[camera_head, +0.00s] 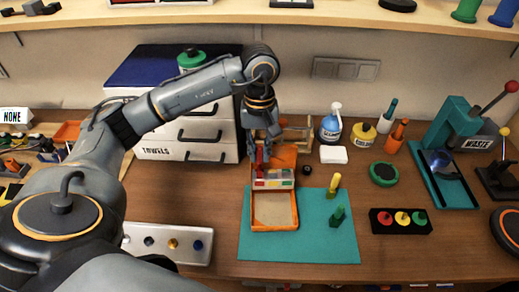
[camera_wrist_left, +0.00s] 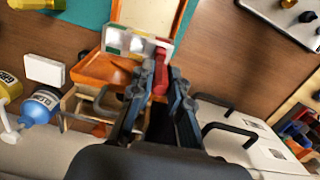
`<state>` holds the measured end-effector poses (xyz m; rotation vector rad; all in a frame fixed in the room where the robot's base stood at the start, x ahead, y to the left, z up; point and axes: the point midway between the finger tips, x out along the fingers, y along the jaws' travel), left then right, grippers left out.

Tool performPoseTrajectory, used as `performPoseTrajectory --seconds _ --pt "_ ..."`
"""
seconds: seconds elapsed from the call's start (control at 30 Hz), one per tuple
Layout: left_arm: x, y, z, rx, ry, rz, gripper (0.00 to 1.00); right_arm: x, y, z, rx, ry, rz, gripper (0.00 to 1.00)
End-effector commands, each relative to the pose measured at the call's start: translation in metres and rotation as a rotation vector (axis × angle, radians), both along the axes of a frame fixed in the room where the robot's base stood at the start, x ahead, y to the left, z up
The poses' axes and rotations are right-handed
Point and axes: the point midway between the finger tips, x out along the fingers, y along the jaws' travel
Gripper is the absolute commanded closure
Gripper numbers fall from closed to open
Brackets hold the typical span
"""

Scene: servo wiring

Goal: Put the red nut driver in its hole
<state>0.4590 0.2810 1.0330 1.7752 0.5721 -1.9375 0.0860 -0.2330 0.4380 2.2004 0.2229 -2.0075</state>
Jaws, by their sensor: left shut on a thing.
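My left gripper (camera_head: 264,158) points down over the orange tray (camera_head: 256,221) in the head view. It is shut on the red nut driver, whose red body shows between the fingers in the left wrist view (camera_wrist_left: 160,72). A small pale block with red, white and green patches (camera_head: 273,180) lies across the tray, just in front of the gripper; it also shows in the left wrist view (camera_wrist_left: 138,45). The red driver's end is close to this block; I cannot tell whether it touches. No hole can be made out clearly. My right gripper is not in view.
A yellow driver (camera_head: 333,186) and a green driver (camera_head: 338,216) stand on the teal mat (camera_head: 300,245). A black block with coloured caps (camera_head: 374,222) is to the right. White drawers (camera_head: 190,152) stand behind my arm. Bottles (camera_head: 330,130) are at the back.

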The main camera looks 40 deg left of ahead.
Motion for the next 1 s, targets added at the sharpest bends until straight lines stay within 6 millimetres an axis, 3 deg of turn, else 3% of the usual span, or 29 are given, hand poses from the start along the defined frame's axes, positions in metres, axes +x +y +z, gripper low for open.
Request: performPoseTrajectory --seconds 0.3,0.33,0.43,0.67,0.77,0.8,1.0 --pt "-0.0003 -0.0002 -0.0055 0.000 0.000 0.000 1.00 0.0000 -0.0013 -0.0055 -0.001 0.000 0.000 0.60" --pt "-0.0002 -0.0002 -0.0045 0.000 0.000 0.000 0.77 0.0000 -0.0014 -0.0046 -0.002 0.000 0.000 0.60" --pt "-0.0003 -0.0002 -0.0043 0.000 0.000 0.000 0.56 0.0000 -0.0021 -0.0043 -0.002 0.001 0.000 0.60" --pt "-0.0003 -0.0002 -0.0044 0.000 0.000 0.000 0.56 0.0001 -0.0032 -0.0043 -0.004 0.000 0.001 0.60" --pt "-0.0003 -0.0002 -0.0045 0.000 0.000 0.000 0.36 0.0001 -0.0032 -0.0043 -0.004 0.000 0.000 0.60" --pt "-0.0004 -0.0001 -0.0045 0.000 0.000 0.000 0.33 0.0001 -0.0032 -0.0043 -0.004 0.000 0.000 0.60" --pt "-0.0003 -0.0002 -0.0045 0.000 0.000 0.000 0.33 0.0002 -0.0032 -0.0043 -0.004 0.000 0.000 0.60"
